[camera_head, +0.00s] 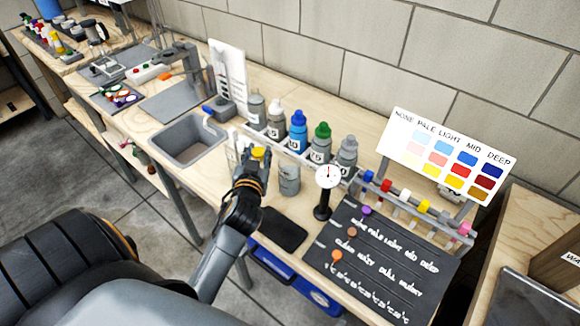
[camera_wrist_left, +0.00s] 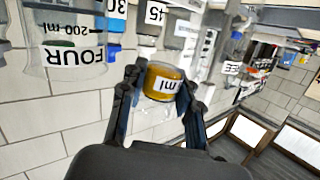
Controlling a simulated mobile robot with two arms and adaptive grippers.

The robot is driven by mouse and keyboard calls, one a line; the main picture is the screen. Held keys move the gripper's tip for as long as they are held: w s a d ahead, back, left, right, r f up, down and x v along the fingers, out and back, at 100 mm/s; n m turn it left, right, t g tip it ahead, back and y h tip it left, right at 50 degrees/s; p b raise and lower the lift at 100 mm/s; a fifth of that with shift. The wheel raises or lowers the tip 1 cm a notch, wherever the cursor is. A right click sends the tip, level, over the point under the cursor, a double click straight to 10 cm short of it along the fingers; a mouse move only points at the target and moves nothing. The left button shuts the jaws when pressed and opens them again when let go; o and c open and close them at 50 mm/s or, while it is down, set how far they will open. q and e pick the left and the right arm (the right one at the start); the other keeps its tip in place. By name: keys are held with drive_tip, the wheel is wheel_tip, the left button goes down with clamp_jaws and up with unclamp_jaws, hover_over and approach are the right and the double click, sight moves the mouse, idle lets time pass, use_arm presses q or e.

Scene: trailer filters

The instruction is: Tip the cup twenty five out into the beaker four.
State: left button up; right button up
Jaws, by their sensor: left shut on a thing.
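My left gripper (camera_head: 256,163) is shut on a small clear cup (camera_wrist_left: 164,84) holding amber-yellow liquid. The cup's white label shows "ml"; its number cannot be read. The cup's yellow (camera_head: 259,152) also shows between the fingers in the head view. The clear beaker (camera_wrist_left: 62,35) marked "FOUR" and "200 ml" appears upside down at the upper left of the wrist view, apart from the cup. My right gripper is not in view.
A row of bottles (camera_head: 298,130) stands behind the gripper. A sink (camera_head: 187,138) is to the left. A black chart board (camera_head: 375,255) and a colour chart (camera_head: 450,155) lie farther right.

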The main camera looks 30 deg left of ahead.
sight(265, 148)
use_arm(q)
drive_tip(key=shift+d+f+m+b, duration=0.1)
drive_tip(key=shift+f+m+b, duration=0.2)
drive_tip(key=shift+f+b, duration=0.45)
drive_tip(key=p, duration=0.1)
drive_tip(key=r, duration=0.1)
drive_tip(key=r+p, duration=0.1)
drive_tip(key=shift+w+d+r+m+y+p, duration=0.2)
drive_tip(key=shift+d+r+m+y+p, duration=0.1)
drive_tip(key=shift+m+p, duration=0.1)
drive_tip(key=shift+w+d+r+m+p, duration=0.1)
drive_tip(key=shift+d+r+m+p, duration=0.25)
drive_tip(key=shift+r, duration=0.35)
drive_tip(key=shift+w+d+m+y, duration=0.1)
drive_tip(key=shift+d+m+y, duration=0.15)
drive_tip(key=shift+m, duration=0.2)
drive_tip(key=shift+w+d+r+m+y, duration=0.15)
drive_tip(key=shift+d+m, duration=0.15)
drive_tip(key=shift+m, duration=0.15)
drive_tip(key=shift+w+d+r+m+y, duration=0.15)
drive_tip(key=shift+d+m, duration=0.15)
drive_tip(key=shift+m, duration=0.15)
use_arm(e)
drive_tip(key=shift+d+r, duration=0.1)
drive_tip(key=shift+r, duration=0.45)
